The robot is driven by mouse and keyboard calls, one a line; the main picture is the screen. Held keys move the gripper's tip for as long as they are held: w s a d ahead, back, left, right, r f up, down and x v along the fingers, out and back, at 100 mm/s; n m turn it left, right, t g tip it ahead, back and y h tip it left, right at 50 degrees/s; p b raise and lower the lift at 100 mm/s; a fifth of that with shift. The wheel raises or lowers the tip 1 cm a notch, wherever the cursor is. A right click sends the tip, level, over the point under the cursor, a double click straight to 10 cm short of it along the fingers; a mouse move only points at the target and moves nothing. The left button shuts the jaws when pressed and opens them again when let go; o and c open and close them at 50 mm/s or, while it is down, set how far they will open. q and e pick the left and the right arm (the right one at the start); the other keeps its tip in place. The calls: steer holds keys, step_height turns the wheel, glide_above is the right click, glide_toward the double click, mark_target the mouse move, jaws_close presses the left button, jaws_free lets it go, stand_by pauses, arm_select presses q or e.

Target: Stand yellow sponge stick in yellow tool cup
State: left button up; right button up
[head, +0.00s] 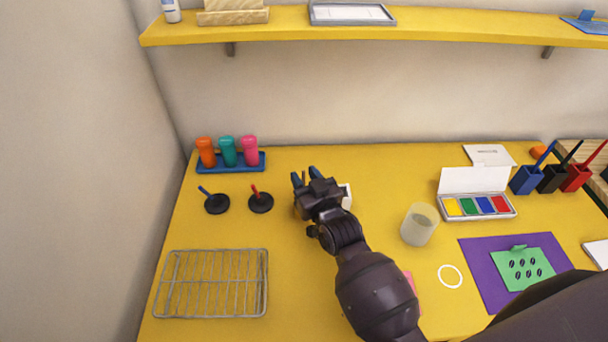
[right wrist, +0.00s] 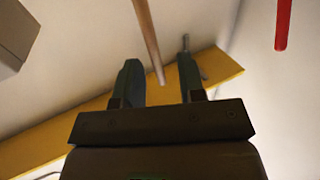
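I cannot make out the yellow sponge stick or a yellow tool cup in either view. Blue (head: 526,181), black (head: 553,179) and red (head: 576,178) tool cups stand at the back right, each with a stick of its own colour leaning up out of it. My right gripper (head: 305,177) is above the middle of the table, far left of these cups. Its two fingers are apart in the right wrist view (right wrist: 158,82). A brown rod (right wrist: 148,40) shows between them there, but no finger visibly touches it. My left gripper is not in view.
A translucent cup (head: 419,224), paint box (head: 479,206) and purple mat (head: 481,260) lie right of my arm. A yellow shelf (head: 430,24) runs above.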

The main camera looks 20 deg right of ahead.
steer(key=s+d, duration=0.1)
steer(key=s, duration=0.9)
steer(key=shift+s+d+f, duration=0.1)
steer(key=shift+d+f, duration=0.05)
stand_by(0.8)
